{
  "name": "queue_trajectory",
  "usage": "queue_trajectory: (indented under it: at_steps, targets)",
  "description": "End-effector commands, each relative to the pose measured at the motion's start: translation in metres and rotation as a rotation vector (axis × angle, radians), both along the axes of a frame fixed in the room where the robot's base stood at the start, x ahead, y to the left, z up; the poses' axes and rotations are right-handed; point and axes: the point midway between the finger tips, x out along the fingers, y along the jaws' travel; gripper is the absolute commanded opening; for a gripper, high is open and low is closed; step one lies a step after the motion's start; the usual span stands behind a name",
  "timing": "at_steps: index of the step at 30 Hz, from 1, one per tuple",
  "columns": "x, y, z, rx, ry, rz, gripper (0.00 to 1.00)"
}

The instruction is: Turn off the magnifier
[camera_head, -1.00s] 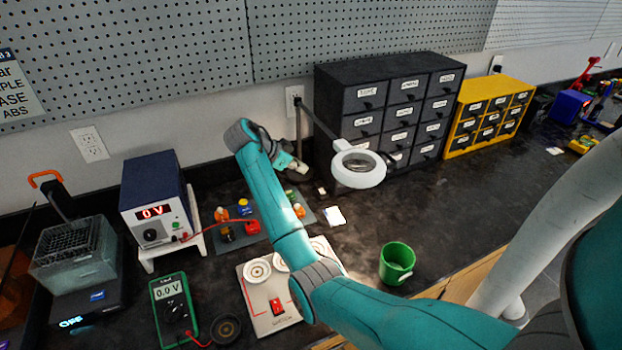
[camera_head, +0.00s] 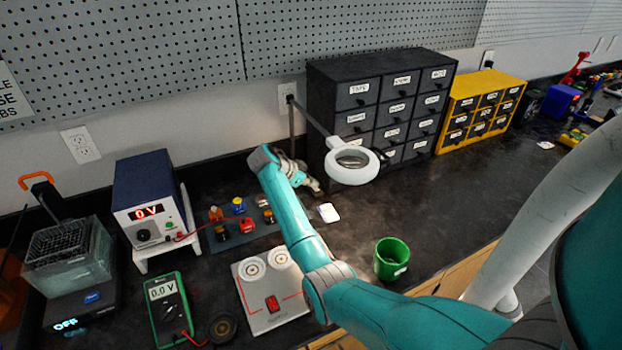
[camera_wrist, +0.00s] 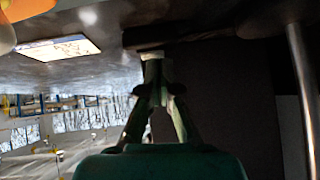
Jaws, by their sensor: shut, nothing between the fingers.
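My gripper (camera_head: 313,187) is low over the bench, left of and below the ring head in the picture. In the wrist view its fingers (camera_wrist: 154,60) are closed together and hold nothing, with their tips close to a dark flat edge. I cannot make out a switch.
The black drawer cabinet (camera_head: 354,93) and yellow drawer cabinet (camera_head: 462,104) stand behind. A white card (camera_head: 328,213) lies beside my gripper. Small parts, a power supply (camera_head: 148,190), a switch board (camera_head: 262,322) and a green cup (camera_head: 391,259) are nearby. The bench right of the cup is clear.

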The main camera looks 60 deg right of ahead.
Motion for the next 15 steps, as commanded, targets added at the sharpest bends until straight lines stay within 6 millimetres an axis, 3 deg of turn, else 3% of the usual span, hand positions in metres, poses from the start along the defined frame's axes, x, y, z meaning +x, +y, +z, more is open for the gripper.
queue_trajectory:
  at_steps: [15]
  targets:
    - [0.0020,-0.0009,-0.0067,0.001,0.001,0.002,0.00]
